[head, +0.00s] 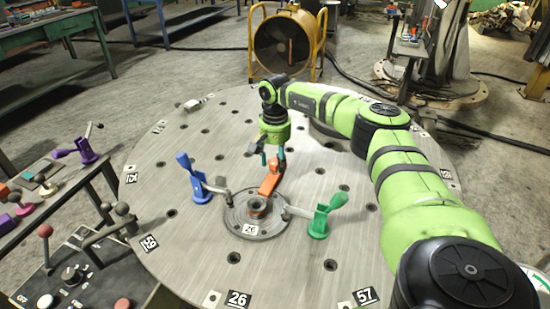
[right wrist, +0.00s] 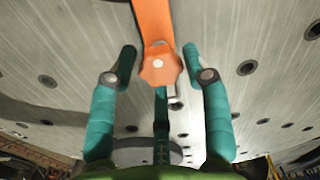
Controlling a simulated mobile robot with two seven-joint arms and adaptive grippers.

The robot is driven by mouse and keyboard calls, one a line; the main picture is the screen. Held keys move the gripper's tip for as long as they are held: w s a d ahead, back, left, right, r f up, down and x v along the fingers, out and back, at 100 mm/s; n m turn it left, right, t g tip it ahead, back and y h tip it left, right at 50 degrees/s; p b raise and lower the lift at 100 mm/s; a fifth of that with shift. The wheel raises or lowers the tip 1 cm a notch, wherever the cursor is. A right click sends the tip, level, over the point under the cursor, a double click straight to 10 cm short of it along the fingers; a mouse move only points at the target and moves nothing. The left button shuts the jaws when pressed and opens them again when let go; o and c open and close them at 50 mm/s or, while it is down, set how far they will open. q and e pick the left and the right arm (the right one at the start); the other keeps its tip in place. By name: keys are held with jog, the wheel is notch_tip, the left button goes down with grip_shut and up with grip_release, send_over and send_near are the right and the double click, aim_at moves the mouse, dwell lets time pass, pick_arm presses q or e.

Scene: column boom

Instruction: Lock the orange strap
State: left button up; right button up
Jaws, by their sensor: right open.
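The orange strap (head: 268,185) stands at the far side of the round hub (head: 257,232) in the middle of the metal table. My right gripper (head: 273,163) is above its upper end. In the right wrist view the orange strap (right wrist: 155,35) comes in from the top. My left gripper is in neither view.
A blue clamp (head: 201,188) stands left of the hub and a green clamp (head: 320,220) right of it, both close by. The perforated round table (head: 180,255) is otherwise mostly clear. A control box (head: 75,285) is at the lower left, a yellow fan (head: 282,45) behind.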

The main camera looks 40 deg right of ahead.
jog(key=shift+c, duration=0.4)
jog(key=c, duration=0.8)
